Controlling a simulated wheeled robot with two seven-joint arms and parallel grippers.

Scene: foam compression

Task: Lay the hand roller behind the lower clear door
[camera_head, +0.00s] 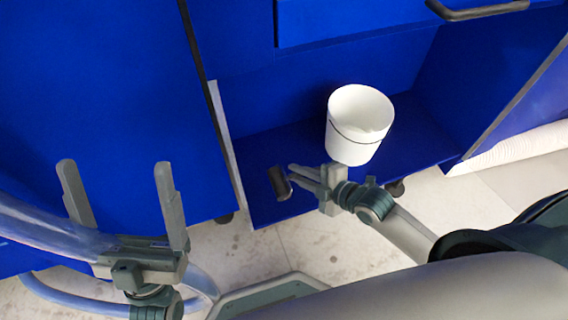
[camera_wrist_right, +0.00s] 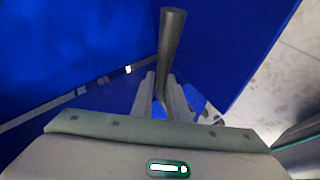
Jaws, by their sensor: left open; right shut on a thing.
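The hand roller's dark cylindrical head (camera_head: 279,183) shows at the tips of my right gripper (camera_head: 294,178), over the blue floor of an open lower compartment (camera_head: 262,155). In the right wrist view the dark roller (camera_wrist_right: 172,40) sticks out ahead, with its bent rod between the closed fingers (camera_wrist_right: 160,92). I cannot tell whether the roller touches the floor. My left gripper (camera_head: 118,195) is open and empty at the lower left, in front of a blue cabinet panel. I cannot clearly make out the lower clear door.
A white bucket (camera_head: 352,145) stands in the compartment just beyond my right gripper. A dark-edged blue panel (camera_head: 110,100) bounds the left, a blue side wall the right. A drawer with a dark handle (camera_head: 478,12) is above. A translucent bluish tube (camera_head: 75,295) curves by my left gripper.

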